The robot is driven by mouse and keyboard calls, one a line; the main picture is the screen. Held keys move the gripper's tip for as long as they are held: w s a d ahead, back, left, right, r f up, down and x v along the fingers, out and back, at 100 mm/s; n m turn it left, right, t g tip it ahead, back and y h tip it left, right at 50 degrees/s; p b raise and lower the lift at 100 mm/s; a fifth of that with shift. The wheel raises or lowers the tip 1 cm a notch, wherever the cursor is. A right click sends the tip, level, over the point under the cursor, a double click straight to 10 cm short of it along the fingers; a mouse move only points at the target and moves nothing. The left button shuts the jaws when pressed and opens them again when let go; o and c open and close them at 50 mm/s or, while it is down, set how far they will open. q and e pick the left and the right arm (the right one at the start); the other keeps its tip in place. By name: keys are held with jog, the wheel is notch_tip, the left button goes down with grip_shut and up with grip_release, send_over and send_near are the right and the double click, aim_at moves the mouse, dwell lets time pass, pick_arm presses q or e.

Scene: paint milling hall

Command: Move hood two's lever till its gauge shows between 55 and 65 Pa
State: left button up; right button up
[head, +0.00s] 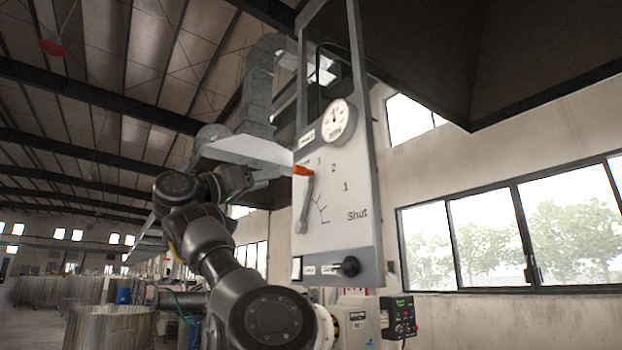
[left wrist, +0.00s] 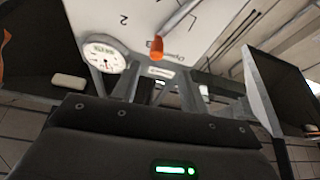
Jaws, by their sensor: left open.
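Hood two's panel (head: 345,235) is a pale upright plate with a scale from Open through 3, 2 and 1 to Shut. Its lever (head: 307,205) has an orange tip and points upward near the Open end. The orange tip also shows in the left wrist view (left wrist: 158,47). The round white gauge (head: 339,120) sits above the scale and also shows in the left wrist view (left wrist: 104,57); its reading is too small to tell. My left gripper (head: 240,181) is open, left of the lever tip and apart from it. Its fingertips are not clearly visible. My right gripper is out of view.
A black knob (head: 348,266) is at the panel's lower edge. A dark hood (head: 450,60) hangs above right. A control box with buttons (head: 399,317) is below the panel. Metal drums (head: 110,327) stand on the floor at left. Windows (head: 510,235) line the right wall.

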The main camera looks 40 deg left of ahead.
aim_at(294, 170)
pick_arm(q)
jog(key=p+x, duration=0.2)
jog(key=x, duration=0.1)
jog(key=p+x, duration=0.1)
jog(key=shift+w+d+r+p, duration=0.15)
jog(key=shift+d+r+p, duration=0.2)
jog(key=shift+r, duration=0.15)
jog(key=p+x, duration=0.2)
jog(key=x, duration=0.2)
jog(key=shift+p, duration=0.35)
jog(key=shift+w+r, duration=0.15)
jog(key=shift+w, duration=0.15)
jog(key=shift+w+p, duration=0.25)
jog(key=shift+p, duration=0.1)
jog(key=shift+w+d, duration=0.15)
jog(key=shift+w, duration=0.15)
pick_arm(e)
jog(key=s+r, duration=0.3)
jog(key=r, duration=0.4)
